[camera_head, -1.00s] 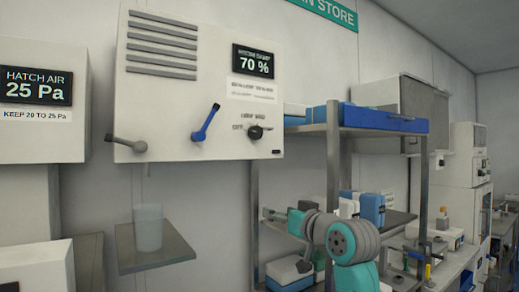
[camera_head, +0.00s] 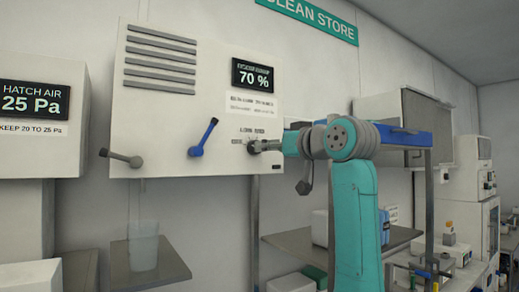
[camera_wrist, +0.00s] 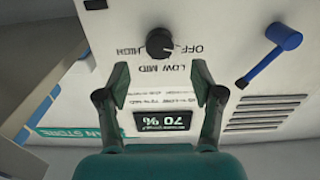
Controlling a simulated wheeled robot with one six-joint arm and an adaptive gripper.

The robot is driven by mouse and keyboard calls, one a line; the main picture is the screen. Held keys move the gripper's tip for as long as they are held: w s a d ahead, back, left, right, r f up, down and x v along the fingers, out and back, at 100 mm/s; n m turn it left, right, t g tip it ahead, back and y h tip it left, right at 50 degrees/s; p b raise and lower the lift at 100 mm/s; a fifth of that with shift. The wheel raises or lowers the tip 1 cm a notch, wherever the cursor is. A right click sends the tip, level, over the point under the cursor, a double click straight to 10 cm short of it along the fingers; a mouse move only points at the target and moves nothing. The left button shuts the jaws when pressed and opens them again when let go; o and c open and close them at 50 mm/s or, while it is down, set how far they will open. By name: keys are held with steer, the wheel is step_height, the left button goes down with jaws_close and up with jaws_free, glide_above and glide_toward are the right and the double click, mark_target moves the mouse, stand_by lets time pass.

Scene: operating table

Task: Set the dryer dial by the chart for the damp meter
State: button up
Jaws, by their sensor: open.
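The dryer box (camera_head: 205,60) is a white wall cabinet with a damp meter (camera_head: 253,76) reading 70 %. Below the meter is the white chart label (camera_head: 251,104), its small print not readable. The dark round dial (camera_wrist: 159,43) shows in the upside-down wrist view, with OFF, LOW, MID and HIGH around it. Its small pointer is too unclear to read. My gripper (camera_head: 262,146) is in front of the dial in the head view and partly hides it. In the wrist view my gripper (camera_wrist: 163,82) is open and empty, its fingers apart, with the dial beyond the tips.
A blue lever (camera_head: 203,137) and a grey lever (camera_head: 121,158) stick out of the box left of the dial. A cup (camera_head: 143,245) stands on a small shelf (camera_head: 172,268) below. A hatch air panel (camera_head: 32,103) reads 25 Pa. A blue-edged rack (camera_head: 418,139) stands at right.

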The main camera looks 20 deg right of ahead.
steer(key=x, duration=0.6)
steer(key=shift+w, duration=0.25)
steer(key=c, duration=1.1)
